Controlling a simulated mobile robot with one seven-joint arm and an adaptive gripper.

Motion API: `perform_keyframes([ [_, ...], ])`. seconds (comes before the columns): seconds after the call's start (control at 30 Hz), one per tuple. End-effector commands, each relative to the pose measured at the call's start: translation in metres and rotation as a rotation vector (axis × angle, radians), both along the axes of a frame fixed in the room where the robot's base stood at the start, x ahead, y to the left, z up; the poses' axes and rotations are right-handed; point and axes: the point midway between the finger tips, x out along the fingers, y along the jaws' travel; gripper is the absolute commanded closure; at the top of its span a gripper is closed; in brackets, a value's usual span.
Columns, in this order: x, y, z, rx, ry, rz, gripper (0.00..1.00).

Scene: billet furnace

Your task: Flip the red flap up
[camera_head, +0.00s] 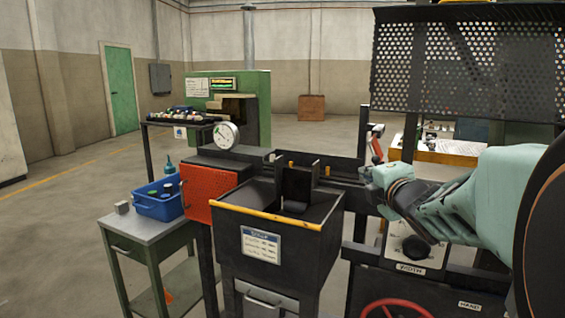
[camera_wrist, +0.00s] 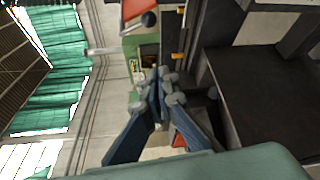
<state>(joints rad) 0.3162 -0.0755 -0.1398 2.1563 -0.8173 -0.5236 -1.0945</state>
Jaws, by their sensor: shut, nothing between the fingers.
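A small narrow red piece (camera_head: 376,149) stands tilted on the dark frame at the right of the black hopper, and it looks like the red flap. My gripper (camera_head: 368,180) is just below and in front of it in the head view; whether they touch I cannot tell. In the wrist view the fingertips (camera_wrist: 163,85) are together with nothing between them. A bit of red (camera_wrist: 178,138) shows behind the fingers there, partly hidden by them.
A perforated dark guard (camera_head: 465,65) hangs above my arm. A knob panel (camera_head: 415,248) and red handwheel (camera_head: 395,308) are below.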

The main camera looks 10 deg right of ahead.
Motion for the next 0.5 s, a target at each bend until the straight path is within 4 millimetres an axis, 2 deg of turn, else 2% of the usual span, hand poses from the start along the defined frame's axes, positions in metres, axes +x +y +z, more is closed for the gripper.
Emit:
perform_keyframes([
  [0.27, 0.004, 0.0, 0.0, 0.001, 0.0, 0.001, 1.0],
  [0.37, 0.012, 0.0, -0.002, 0.001, 0.0, 0.001, 1.0],
  [0.5, 0.033, -0.002, -0.005, 0.0, 0.001, 0.003, 1.0],
])
